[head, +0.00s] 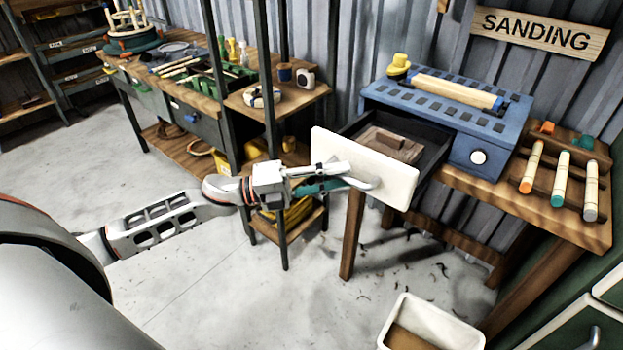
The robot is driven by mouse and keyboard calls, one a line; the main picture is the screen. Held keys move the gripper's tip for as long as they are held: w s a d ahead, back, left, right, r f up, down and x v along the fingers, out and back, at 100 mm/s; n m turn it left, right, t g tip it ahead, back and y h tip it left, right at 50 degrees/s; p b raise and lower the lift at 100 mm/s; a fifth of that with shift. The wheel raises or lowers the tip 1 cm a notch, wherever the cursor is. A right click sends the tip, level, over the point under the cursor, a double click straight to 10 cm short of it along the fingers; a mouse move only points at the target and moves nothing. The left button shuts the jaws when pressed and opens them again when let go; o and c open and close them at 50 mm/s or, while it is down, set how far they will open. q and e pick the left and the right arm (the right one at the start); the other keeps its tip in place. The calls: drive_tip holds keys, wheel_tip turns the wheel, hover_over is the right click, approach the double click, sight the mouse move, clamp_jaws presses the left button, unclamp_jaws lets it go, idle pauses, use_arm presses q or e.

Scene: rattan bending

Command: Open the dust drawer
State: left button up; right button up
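The dust drawer (349,155) has a white front panel and a dark inside. It stands pulled out from the blue sanding unit (480,152), with a brown block (393,142) and dust inside. Its pale bar handle (372,184) is on the white front. My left gripper (338,179) is at the left part of the handle, its fingers around the bar and seemingly shut on it. The fingers hide part of the handle, so the contact is not fully visible. My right gripper is not in view.
A wooden bench (463,186) carries the sanding unit and a rack of coloured-tip sticks (560,172). A white bin (431,322) stands on the floor below. A workbench (205,102) with tools is at the left. The floor at centre left is clear.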

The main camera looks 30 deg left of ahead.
use_arm(q)
drive_tip(key=v, duration=1.1)
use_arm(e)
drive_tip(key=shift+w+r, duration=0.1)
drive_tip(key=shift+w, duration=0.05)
use_arm(q)
drive_tip(key=s+d+f+n+t+y+p, duration=0.1)
drive_tip(key=s+d+f+n+t+y, duration=0.15)
drive_tip(key=f+n+y, duration=0.45)
drive_tip(key=s+d+f+n+t+y+p, duration=0.1)
drive_tip(key=s+f+n+t+y+p, duration=0.15)
drive_tip(key=f+n, duration=0.7)
drive_tip(key=s+d+f+n+g+y, duration=0.4)
drive_tip(key=s+d+f+n, duration=0.3)
drive_tip(key=s+f+n, duration=0.3)
wheel_tip(320, 180, down, 2)
drive_tip(key=shift+s+f+g+p, duration=0.1)
drive_tip(key=shift+s+g+p, duration=0.4)
drive_tip(key=shift+s, duration=0.65)
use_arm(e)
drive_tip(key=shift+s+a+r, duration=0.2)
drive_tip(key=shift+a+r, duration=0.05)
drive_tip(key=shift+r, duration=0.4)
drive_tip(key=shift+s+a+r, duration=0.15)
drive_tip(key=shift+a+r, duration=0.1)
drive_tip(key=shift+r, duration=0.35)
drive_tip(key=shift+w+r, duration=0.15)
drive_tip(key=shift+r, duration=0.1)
